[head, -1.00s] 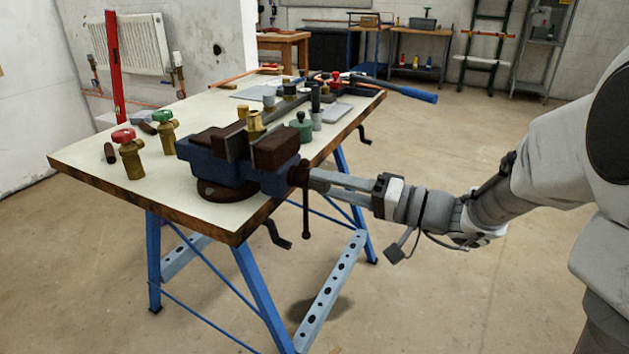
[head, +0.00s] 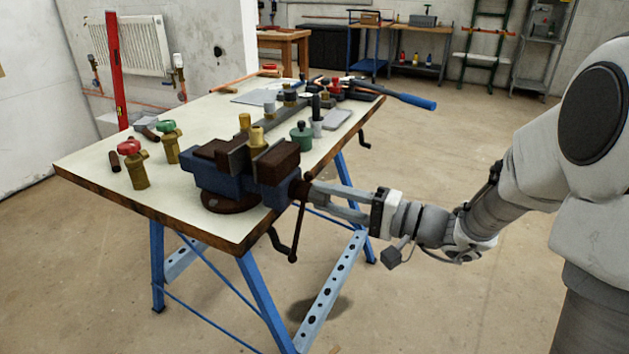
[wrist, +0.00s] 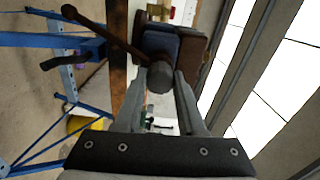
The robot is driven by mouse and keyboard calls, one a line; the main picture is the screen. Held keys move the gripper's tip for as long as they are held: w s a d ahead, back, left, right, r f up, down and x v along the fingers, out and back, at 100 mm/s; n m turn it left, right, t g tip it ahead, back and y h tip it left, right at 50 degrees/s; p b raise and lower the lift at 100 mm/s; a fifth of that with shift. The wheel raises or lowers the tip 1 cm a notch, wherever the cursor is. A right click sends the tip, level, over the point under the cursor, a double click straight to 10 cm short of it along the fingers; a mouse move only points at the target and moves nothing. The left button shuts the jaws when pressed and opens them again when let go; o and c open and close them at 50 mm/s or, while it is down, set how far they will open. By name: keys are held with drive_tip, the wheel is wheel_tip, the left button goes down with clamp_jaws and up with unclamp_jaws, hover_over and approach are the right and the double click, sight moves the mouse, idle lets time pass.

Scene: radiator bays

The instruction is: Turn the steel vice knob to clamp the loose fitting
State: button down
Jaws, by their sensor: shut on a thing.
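The vice (head: 235,180), blue with brown jaws, stands at the near right edge of the workbench. A brass fitting (head: 257,137) stands upright at the vice jaws; whether it is gripped there I cannot tell. The vice knob (head: 299,190) is at the right end of the vice, with a dark handle bar (head: 297,230) hanging down, slightly tilted. My gripper (head: 312,194) is shut on the knob from the right. In the wrist view the knob's round end (wrist: 160,77) sits between my two fingers, and the bar (wrist: 105,37) runs to the upper left.
Two brass valves with red (head: 132,163) and green (head: 169,141) handles stand left of the vice on the workbench (head: 100,180). A green pot (head: 301,135) and several small parts are behind it. A crank handle (head: 280,245) juts below the edge. Floor on the right is clear.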

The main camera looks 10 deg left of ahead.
drive_tip(key=m+p, duration=0.3)
drive_tip(key=shift+r+m, duration=0.25)
drive_tip(key=shift+m, duration=0.05)
drive_tip(key=m+p, duration=1.6)
drive_tip(key=shift+d, duration=0.1)
drive_tip(key=m+p, duration=0.4)
drive_tip(key=shift+f, duration=0.1)
drive_tip(key=shift+f+m+p, duration=0.3)
drive_tip(key=shift+f+m, duration=0.05)
drive_tip(key=shift+m, duration=0.75)
